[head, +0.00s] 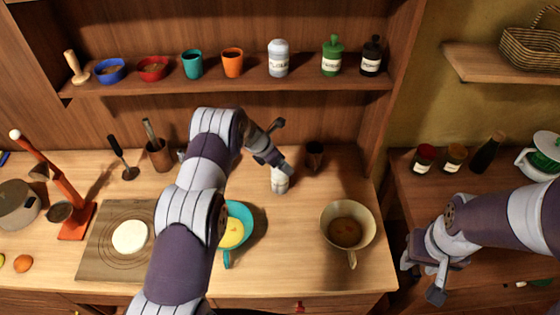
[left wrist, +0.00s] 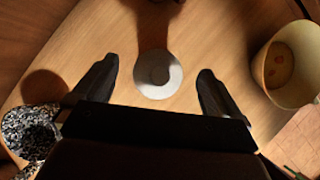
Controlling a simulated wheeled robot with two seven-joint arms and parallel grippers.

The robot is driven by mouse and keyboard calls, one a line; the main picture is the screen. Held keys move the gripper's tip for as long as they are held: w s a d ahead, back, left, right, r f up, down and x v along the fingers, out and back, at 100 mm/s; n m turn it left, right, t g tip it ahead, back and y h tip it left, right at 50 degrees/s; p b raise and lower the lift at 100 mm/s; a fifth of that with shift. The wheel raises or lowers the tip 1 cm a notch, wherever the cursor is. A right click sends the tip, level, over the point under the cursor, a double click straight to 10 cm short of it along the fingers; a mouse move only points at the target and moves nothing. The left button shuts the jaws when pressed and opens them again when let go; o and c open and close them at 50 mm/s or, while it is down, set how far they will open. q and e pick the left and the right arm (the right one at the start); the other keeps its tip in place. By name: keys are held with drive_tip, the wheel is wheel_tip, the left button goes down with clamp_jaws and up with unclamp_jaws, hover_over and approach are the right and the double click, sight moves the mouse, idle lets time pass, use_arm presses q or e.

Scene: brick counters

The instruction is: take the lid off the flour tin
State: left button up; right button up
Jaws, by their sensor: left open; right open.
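A small pale tin, which I take for the flour tin (head: 280,181), stands on the wooden counter near its back. In the left wrist view its round grey lid (left wrist: 158,88) shows from above, with a darker knob in the middle. The lid is on the tin. My left gripper (head: 281,147) is open above the tin. In the left wrist view its fingers are on either side of the lid, apart from it. No label on this tin can be read. My right gripper (head: 422,279) is open and empty, low at the right, away from the tin.
A dark cup (head: 314,157) stands right behind the tin. A cream pan (head: 327,222) is to its right, a teal bowl (head: 246,214) to its front left. A shelf (head: 225,86) with cups and labelled jars runs above. Counter between tin and pan is clear.

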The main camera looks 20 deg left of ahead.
use_arm(q)
drive_tip(key=shift+w+d+f, duration=0.2)
drive_tip(key=shift+w+f, duration=0.1)
drive_tip(key=shift+f, duration=0.3)
drive_tip(key=shift+s+r, duration=0.1)
drive_tip(key=c, duration=1.1)
